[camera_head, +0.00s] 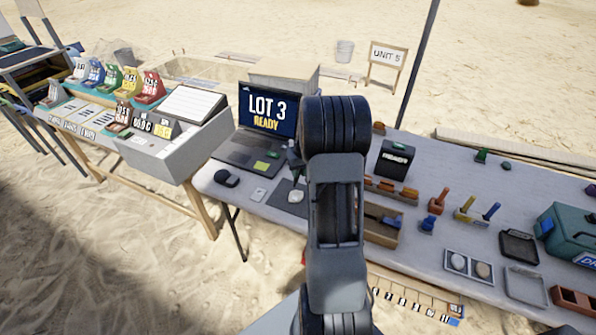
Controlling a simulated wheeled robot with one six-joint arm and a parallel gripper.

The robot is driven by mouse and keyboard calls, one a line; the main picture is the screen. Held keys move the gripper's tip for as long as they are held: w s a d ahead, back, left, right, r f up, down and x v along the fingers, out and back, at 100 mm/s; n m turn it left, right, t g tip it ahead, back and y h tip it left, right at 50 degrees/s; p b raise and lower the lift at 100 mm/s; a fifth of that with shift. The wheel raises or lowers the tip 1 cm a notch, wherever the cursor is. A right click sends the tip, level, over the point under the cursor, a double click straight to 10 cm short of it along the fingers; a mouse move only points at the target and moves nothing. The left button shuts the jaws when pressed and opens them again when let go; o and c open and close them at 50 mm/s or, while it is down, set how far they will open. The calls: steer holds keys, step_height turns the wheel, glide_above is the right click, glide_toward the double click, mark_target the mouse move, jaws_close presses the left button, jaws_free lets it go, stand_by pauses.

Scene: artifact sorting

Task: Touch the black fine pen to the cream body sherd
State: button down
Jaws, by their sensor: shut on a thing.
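A cream sherd (295,196) lies on a dark mat (284,208) at the front of the table, just left of my arm. My gripper (295,158) shows only in part at the left edge of my arm, above and behind the mat. It is shut on a dark slim thing, which looks like the black fine pen (297,173), pointing down toward the sherd. The arm hides much of the gripper. I cannot tell whether the pen tip touches the sherd.
An open laptop (240,154) reading "LOT 3 READY" and a black mouse (227,179) are to the left. Right of my arm stand a wooden tray (383,236), a black box (395,160), colored-handled tools, a two-cell tray (469,277) and a teal case (572,232).

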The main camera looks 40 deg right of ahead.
steer(key=shift+s+d+b+x, duration=0.15)
steer(key=shift+b+x, duration=0.4)
steer(key=shift+x, duration=0.3)
steer(key=shift+s+d+b+x, duration=0.1)
steer(key=shift+s+b+x, duration=0.1)
steer(key=shift+b+x, duration=0.5)
steer(key=shift+s+b+x, duration=0.15)
steer(key=shift+b+x, duration=0.2)
steer(key=shift+x, duration=0.7)
steer(key=shift+s, duration=0.15)
steer(key=shift+b+x, duration=0.8)
steer(key=shift+b, duration=0.05)
stand_by(1.3)
steer(key=shift+s, duration=0.15)
steer(key=shift+w+a+p+v, duration=0.1)
steer(key=shift+w+p+v, duration=0.15)
steer(key=shift+p+v, duration=0.85)
steer(key=shift+w+a+p+v, duration=0.1)
steer(key=shift+w+p+v, duration=0.15)
steer(key=shift+p+v, duration=0.85)
steer(key=shift+w+a+p+v, duration=0.1)
steer(key=shift+w+p+v, duration=0.25)
steer(key=shift+v, duration=1.4)
steer(key=shift+r, duration=0.15)
